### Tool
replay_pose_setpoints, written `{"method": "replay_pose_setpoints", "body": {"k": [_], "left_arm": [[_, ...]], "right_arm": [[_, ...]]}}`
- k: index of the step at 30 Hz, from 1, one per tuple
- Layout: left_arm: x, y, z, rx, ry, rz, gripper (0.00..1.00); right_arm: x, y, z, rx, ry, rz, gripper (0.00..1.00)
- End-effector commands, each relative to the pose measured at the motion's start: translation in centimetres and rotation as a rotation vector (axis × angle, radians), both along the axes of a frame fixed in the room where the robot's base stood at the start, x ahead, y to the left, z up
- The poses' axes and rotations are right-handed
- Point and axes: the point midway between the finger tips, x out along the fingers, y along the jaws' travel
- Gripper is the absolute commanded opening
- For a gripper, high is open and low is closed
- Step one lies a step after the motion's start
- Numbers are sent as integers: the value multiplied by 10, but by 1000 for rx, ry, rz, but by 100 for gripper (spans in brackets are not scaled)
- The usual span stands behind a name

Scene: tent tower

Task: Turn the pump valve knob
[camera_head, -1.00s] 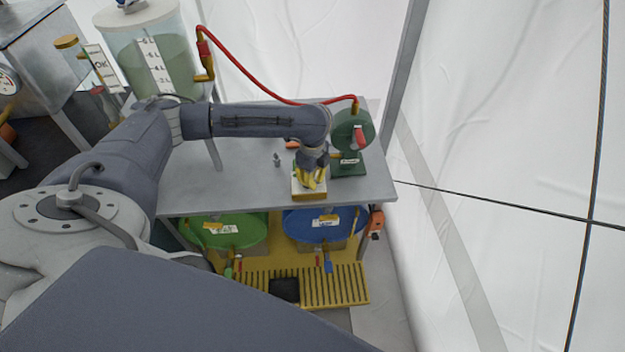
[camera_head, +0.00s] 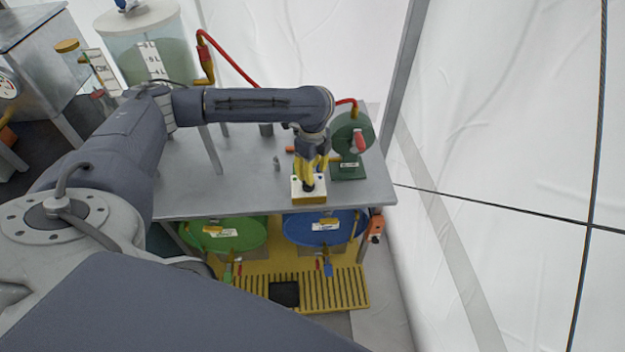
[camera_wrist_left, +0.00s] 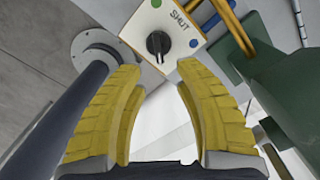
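The pump valve knob (camera_wrist_left: 158,44) is a black round knob with a pointer bar, on a white panel (camera_wrist_left: 183,16) marked SHUT, with a green dot and a blue dot. In the head view, the knob (camera_head: 308,186) sits on a white and yellow box (camera_head: 309,199) at the table's front edge. My left gripper (camera_wrist_left: 158,68) is open and empty; its yellow fingers spread just short of the knob, apart from it. The left gripper also shows in the head view (camera_head: 312,172), just behind the knob. My right gripper is out of view.
A green pump (camera_head: 352,137) with a red handle stands right of the box. A red hose (camera_head: 228,58) runs behind my arm. A tank (camera_head: 150,45) stands at the back left. Green (camera_head: 228,233) and blue (camera_head: 322,229) drums sit under the table (camera_head: 235,190).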

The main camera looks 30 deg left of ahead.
Motion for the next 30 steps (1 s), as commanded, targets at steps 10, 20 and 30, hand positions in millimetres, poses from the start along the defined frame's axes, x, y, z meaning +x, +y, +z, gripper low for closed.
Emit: {"method": "replay_pose_setpoints", "body": {"k": [10, 20, 30], "left_arm": [[0, 0, 48, 0, 0, -1, 33], [-1, 0, 60, -1, 2, -1, 33], [-1, 0, 60, -1, 1, -1, 33]], "right_arm": [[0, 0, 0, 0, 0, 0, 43], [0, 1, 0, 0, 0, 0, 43], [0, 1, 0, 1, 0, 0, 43]]}}
